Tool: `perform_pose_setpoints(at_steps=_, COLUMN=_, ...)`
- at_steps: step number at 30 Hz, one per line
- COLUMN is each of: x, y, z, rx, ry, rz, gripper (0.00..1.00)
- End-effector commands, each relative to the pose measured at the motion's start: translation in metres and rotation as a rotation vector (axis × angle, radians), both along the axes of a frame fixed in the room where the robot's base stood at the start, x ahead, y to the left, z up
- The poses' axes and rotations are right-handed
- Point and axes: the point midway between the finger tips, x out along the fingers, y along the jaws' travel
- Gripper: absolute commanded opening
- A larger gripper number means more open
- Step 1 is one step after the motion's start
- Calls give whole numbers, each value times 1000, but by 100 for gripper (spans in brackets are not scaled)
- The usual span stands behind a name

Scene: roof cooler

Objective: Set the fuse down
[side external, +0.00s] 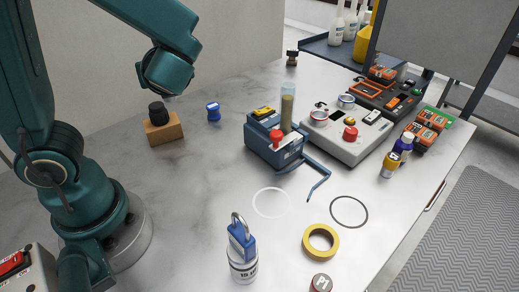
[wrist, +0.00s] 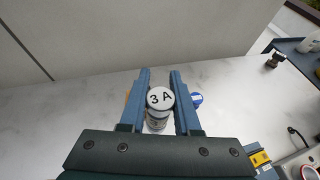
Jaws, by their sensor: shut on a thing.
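The fuse (wrist: 160,99), a pale cylinder with a white top marked "3 A", is between the two blue fingers of my gripper (wrist: 160,90) in the wrist view. The gripper is shut on it. The fuse's top faces the camera and its lower end is partly hidden. I cannot tell whether its base touches the table (wrist: 70,130). In the side external view I cannot make out the fuse or the fingers.
A wooden block with a black knob (side external: 164,132) and a blue item (side external: 213,112) stand near the wall. A blue box with a lever (side external: 262,150) and a grey unit (side external: 350,145) stand to the right.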

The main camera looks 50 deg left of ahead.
Motion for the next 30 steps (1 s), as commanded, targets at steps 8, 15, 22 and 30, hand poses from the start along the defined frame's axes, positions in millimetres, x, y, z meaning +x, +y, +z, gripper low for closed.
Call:
perform_pose_setpoints(at_steps=8, x=-26, y=2, z=-18, rx=3, ry=4, rz=215, gripper=0)
perform_pose_setpoints(at_steps=15, x=-64, y=-7, z=-41, rx=6, ry=6, rz=557, gripper=0)
perform_pose_setpoints(at_steps=22, x=-110, y=-52, z=-68, rx=7, ry=3, rz=1218, gripper=0)
perform_pose_setpoints(at_steps=30, x=-112, y=-129, z=-70, rx=6, ry=2, rz=2024, gripper=0)
